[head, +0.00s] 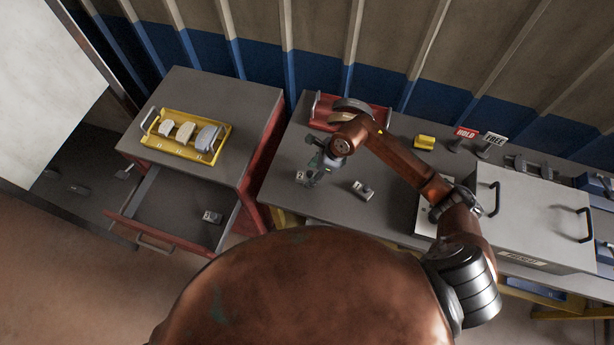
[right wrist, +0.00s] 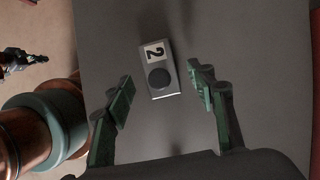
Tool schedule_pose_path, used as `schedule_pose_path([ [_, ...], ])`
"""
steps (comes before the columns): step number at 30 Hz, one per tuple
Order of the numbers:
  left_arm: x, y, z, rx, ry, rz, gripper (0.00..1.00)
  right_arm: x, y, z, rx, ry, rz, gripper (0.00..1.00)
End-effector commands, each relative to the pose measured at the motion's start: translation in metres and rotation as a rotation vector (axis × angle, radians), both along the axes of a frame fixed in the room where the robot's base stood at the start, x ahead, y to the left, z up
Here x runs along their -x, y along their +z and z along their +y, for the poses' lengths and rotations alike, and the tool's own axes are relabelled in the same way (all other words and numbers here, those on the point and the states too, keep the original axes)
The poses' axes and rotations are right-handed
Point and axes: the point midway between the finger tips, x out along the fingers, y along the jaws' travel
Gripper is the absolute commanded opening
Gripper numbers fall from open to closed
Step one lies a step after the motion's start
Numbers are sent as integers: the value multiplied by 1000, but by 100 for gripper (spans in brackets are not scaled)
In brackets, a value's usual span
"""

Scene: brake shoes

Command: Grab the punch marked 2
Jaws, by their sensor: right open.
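The punch marked 2 (right wrist: 159,70) is a small grey block with a white label and a round dark knob. It sits on the grey bench top, ahead of and between the fingertips of my right gripper (right wrist: 163,82) in the right wrist view. The green fingers are apart and nothing is held. In the head view the right gripper (head: 316,170) points down over the bench beside a small block (head: 301,177), which appears to be this punch, partly hidden by the gripper. I do not make out my left gripper.
Another punch (head: 363,190) lies to the right on the bench. A third (head: 212,216) lies in the open drawer (head: 178,200). A yellow tray (head: 165,147) with brake shoes stands at left. A red tray (head: 318,110) is behind my arm; a grey lidded box (head: 535,215) is at right.

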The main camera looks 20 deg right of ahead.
Motion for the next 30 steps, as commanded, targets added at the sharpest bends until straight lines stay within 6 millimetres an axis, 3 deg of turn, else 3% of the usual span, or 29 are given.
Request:
schedule_pose_path([
  [6,11,0,1,-1,2,14,0,-4,-19,7,0,0,-1,51],
  [13,11,0,1,-1,2,15,0,-4,-20,7,1,0,-2,50],
  [30,7,0,0,0,1,9,0,-4,-20,7,1,0,-2,11],
])
